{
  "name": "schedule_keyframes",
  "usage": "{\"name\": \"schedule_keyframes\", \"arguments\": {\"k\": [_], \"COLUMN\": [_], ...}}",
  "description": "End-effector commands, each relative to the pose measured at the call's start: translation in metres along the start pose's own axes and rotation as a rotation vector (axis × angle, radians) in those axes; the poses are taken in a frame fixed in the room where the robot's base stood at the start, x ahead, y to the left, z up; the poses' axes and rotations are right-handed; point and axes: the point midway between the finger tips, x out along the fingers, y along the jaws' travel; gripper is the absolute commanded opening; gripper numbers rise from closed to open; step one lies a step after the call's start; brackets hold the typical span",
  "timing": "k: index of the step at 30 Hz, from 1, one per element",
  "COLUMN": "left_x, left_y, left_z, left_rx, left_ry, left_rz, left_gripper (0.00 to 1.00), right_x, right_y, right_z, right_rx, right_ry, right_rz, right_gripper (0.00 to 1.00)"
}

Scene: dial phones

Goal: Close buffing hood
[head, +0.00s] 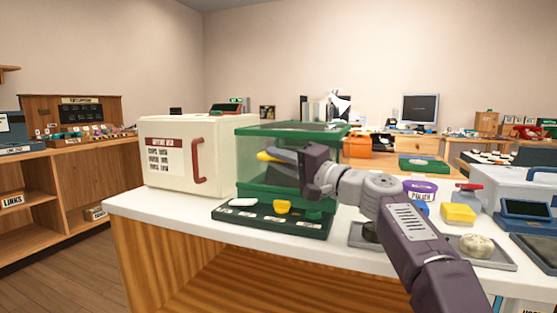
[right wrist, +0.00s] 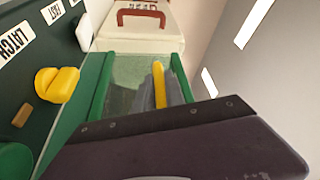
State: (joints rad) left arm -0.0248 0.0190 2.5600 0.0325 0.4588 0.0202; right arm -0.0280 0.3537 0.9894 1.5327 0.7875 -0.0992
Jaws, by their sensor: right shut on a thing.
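The buffing hood (head: 252,189) is a clear box with green edges on the white table. A yellow bar, which looks like its handle (head: 266,156), shows at the front; the yellow bar also shows in the right wrist view (right wrist: 158,84). My right gripper (head: 283,156) reaches in from the right, with its grey fingers shut on this bar. The fingers and wrist hide part of the hood's front. I cannot tell how far the hood is open. My left gripper is not in view.
A dark green control panel (head: 250,218) with a white and a yellow knob (right wrist: 57,85) lies before the hood. A cream box with a red handle (head: 165,180) stands to its left. Grey trays, a purple-lidded tub (head: 420,188) and a yellow block (head: 458,214) are on the right.

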Motion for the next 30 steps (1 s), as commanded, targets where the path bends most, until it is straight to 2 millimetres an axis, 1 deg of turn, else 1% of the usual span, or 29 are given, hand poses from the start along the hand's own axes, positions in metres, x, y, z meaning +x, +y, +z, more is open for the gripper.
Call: {"name": "schedule_keyframes", "arguments": {"k": [1, 2, 20, 23, 26, 30], "left_x": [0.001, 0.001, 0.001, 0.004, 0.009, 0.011], "left_y": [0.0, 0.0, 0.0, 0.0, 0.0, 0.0], "left_z": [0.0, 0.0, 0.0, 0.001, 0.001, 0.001], "left_rx": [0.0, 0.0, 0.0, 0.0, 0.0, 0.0], "left_ry": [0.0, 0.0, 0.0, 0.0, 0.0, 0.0], "left_rz": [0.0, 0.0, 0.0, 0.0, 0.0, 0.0], "left_gripper": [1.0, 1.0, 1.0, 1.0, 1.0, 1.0], "right_x": [0.002, 0.002, -0.001, -0.009, -0.026, -0.052], "right_y": [0.009, 0.009, 0.006, 0.006, 0.006, 0.006], "right_z": [0.003, 0.003, 0.001, 0.001, 0.001, 0.0], "right_rx": [0.007, 0.007, 0.002, 0.002, 0.001, 0.002], "right_ry": [-0.011, -0.011, -0.003, -0.002, -0.001, -0.001], "right_rz": [0.013, 0.013, 0.009, 0.009, 0.008, 0.01], "right_gripper": [0.0, 0.23, 0.23, 0.23, 0.23, 0.23]}}
